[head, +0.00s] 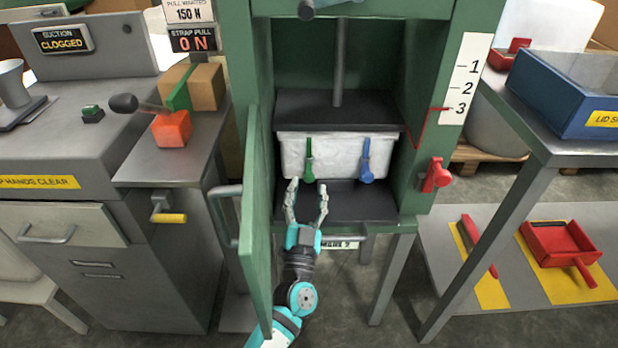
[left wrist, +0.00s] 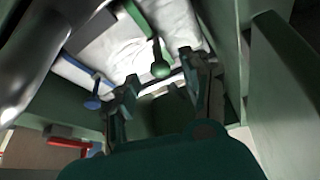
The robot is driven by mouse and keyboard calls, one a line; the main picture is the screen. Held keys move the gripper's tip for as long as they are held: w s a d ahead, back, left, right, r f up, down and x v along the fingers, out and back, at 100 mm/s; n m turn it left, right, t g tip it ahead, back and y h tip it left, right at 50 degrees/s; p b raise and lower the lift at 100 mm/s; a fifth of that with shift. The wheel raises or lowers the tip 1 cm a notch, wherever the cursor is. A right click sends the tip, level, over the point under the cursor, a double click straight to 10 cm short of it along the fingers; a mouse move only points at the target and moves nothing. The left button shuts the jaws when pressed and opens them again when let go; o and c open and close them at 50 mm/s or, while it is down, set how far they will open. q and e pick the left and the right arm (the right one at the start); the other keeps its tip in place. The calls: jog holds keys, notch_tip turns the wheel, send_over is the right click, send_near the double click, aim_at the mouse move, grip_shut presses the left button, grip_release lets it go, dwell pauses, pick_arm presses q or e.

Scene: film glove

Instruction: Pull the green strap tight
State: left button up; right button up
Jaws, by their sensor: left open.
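The green strap (head: 309,158) hangs down the front of a white bale (head: 338,150) inside the green press, and ends in a rounded green tab. The strap's end also shows in the left wrist view (left wrist: 160,68). A blue strap (head: 366,160) hangs to its right. My left gripper (head: 308,192) is open and empty, just below and in front of the green tab. In the left wrist view the tab lies between and beyond the two fingertips (left wrist: 160,75); I see no grip on it. My right gripper is not in view.
The open green door (head: 256,225) stands close left of my left arm. A red handle (head: 436,175) is on the press's right post. A sign reads "STRAP PULL 0 N" (head: 193,40). An orange block with a lever (head: 172,129) and a box stand on the left bench.

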aim_at(308, 181)
pick_arm(q)
jog(key=shift+x, duration=2.1)
jog(key=shift+c, duration=0.4)
grip_shut()
